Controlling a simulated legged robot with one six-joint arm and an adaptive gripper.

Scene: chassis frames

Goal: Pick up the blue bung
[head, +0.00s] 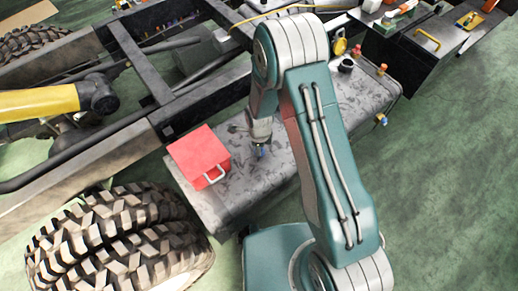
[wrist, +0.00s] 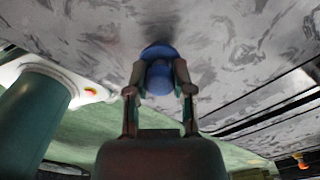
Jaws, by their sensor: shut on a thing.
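The blue bung (wrist: 158,77) sits between the two fingers of my gripper (wrist: 160,88) in the wrist view. My gripper is shut on it, with one finger on each side. In the head view the bung (head: 260,151) is a small blue spot below my gripper (head: 260,146), just above or on the grey mottled top of the tank (head: 275,181). I cannot tell whether the bung touches the tank. My arm hides part of the tank top in the head view.
A red box (head: 199,155) with a pale handle stands left of my gripper on the tank. A black cap (head: 346,65) and orange-brown fittings (head: 382,69) are at the tank's far right. Chassis rails (head: 135,62) lie behind, a big tyre (head: 120,243) front left. Green floor is clear at right.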

